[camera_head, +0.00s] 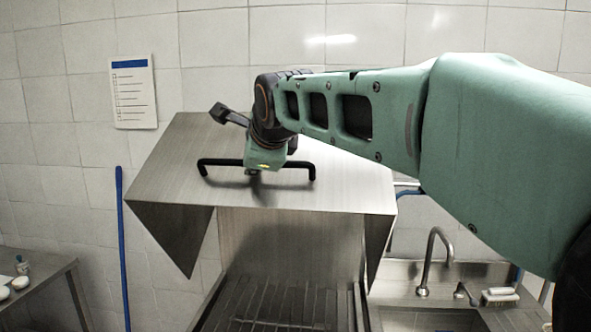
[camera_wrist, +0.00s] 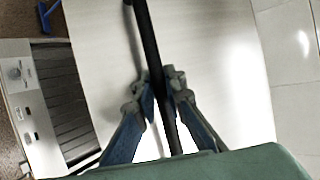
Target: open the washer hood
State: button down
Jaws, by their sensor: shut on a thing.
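The washer hood (camera_head: 340,187) is a brushed steel cover. It stands raised and tilted in the head view, with its side flaps hanging above the slatted washer bed (camera_head: 290,300). A black bar handle (camera_head: 217,161) runs across its front face, and it also shows in the wrist view (camera_wrist: 147,38). My gripper (camera_head: 253,171) is at the middle of this handle. In the wrist view, the two fingers of my gripper (camera_wrist: 160,85) are shut around the bar, one on each side. My wrist hides part of the hood's upper edge in the head view.
A sink with a curved tap (camera_head: 433,262) stands right of the washer. A side table (camera_head: 45,270) with small dishes is at the lower left. A blue pole (camera_head: 122,245) leans by the tiled wall, below a posted sheet (camera_head: 134,95). The washer's control panel (camera_wrist: 25,105) shows in the wrist view.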

jog(key=shift+r, duration=0.2)
jog(key=c, duration=2)
grip_release()
jog(key=shift+o, duration=0.2)
notch_tip(320, 180, up, 10)
jog(key=shift+s+d+r, duration=0.1)
jog(key=shift+s, duration=0.05)
jog(key=shift+w, duration=0.25)
jog(key=shift+s, duration=0.1)
